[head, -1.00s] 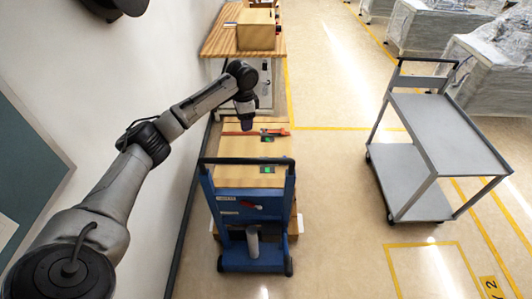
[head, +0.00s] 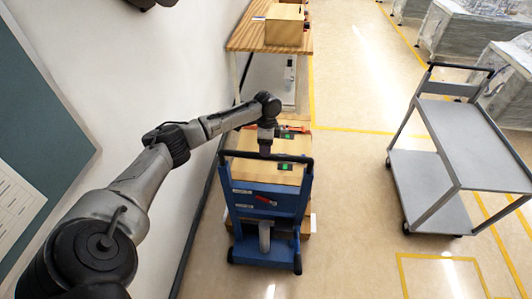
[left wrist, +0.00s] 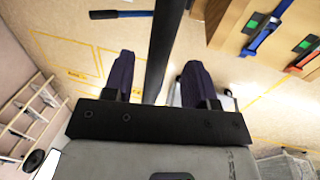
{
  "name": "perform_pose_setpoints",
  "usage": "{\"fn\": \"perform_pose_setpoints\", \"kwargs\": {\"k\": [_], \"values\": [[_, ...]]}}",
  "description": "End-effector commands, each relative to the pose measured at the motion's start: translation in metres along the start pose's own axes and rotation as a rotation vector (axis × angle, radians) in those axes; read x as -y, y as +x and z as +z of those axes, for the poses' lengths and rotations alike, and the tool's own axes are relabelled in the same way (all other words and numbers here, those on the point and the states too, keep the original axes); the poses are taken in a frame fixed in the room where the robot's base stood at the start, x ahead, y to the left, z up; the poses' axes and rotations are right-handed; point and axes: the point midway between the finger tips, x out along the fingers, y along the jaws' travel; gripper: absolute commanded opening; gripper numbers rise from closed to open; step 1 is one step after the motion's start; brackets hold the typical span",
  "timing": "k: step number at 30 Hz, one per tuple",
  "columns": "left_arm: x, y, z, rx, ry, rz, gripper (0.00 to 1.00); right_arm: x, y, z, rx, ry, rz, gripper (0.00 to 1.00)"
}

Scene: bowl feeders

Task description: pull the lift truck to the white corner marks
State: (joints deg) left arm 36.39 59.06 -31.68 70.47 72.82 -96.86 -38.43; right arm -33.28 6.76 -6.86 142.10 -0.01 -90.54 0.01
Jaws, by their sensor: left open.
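The blue lift truck (head: 244,200) stands on the floor beside the left wall, with a black push bar across its top. My left gripper (head: 265,151) is open and pointing down at the push bar in the head view. In the left wrist view, the dark bar (left wrist: 162,45) runs lengthwise in the gap between the two open fingers. I cannot tell whether it lies between the fingertips or just beyond them. No white corner marks can be made out. My right gripper is not in view.
A grey cart (head: 455,140) stands to the right, beside a yellow floor outline (head: 440,257). A wooden table (head: 245,38) with a box is behind the truck. The wall is close on the left. Open floor lies between truck and cart.

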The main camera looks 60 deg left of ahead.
Motion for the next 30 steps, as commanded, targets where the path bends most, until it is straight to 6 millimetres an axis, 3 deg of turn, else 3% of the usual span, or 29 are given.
{"fn": "perform_pose_setpoints", "kwargs": {"k": [9, 21, 30], "values": [[0.0, 0.029, 0.0, 0.0, -0.001, -0.001, 0.52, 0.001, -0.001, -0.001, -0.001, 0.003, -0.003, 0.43], [0.0, 0.033, 0.0, -0.001, 0.0, -0.001, 0.52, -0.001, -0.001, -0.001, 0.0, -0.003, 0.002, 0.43], [0.0, 0.032, 0.0, -0.001, 0.0, -0.001, 0.23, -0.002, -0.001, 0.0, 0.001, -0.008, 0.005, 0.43]]}}
